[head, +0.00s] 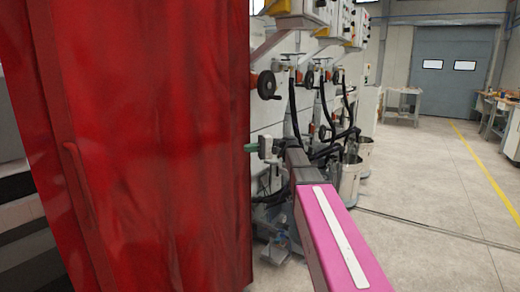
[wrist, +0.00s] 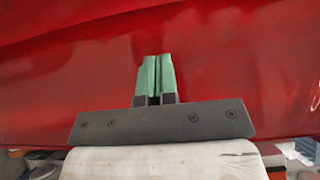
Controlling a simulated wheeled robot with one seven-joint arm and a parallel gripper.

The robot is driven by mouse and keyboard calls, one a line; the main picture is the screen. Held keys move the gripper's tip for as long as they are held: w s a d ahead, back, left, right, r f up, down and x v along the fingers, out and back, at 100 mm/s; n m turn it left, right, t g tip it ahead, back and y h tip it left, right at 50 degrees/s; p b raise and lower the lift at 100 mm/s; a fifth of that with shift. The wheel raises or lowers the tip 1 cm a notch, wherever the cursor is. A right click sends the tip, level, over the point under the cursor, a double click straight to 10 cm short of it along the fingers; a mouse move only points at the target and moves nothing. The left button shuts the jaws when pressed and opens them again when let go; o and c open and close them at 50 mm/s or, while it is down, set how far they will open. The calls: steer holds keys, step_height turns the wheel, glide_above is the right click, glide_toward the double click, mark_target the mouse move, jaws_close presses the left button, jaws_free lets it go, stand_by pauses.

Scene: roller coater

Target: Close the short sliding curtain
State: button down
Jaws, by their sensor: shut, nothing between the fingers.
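A red sliding curtain (head: 160,140) hangs in folds over the left part of the head view. Its right edge hangs beside the machine. A raised vertical strip, perhaps a handle, shows on its left part (head: 75,190). My gripper (head: 250,147), with green fingers, is at the curtain's right edge, its tips close to the cloth. In the wrist view the red curtain (wrist: 240,70) fills most of the picture behind the green fingertips (wrist: 155,62). The fingers are together with nothing between them. I cannot tell whether they touch the cloth.
Behind my arm stand coating machines with black handwheels (head: 266,84), hoses and white buckets (head: 350,180). Dark steps or ledges (head: 25,220) show left of the curtain. The floor (head: 430,200) to the right is clear, with a yellow line. A grey door (head: 450,70) is at the back.

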steer(key=s+a, duration=0.1)
steer(key=a, duration=0.1)
steer(key=s+a, duration=0.2)
steer(key=shift+s+a, duration=0.2)
steer(key=shift+s, duration=0.05)
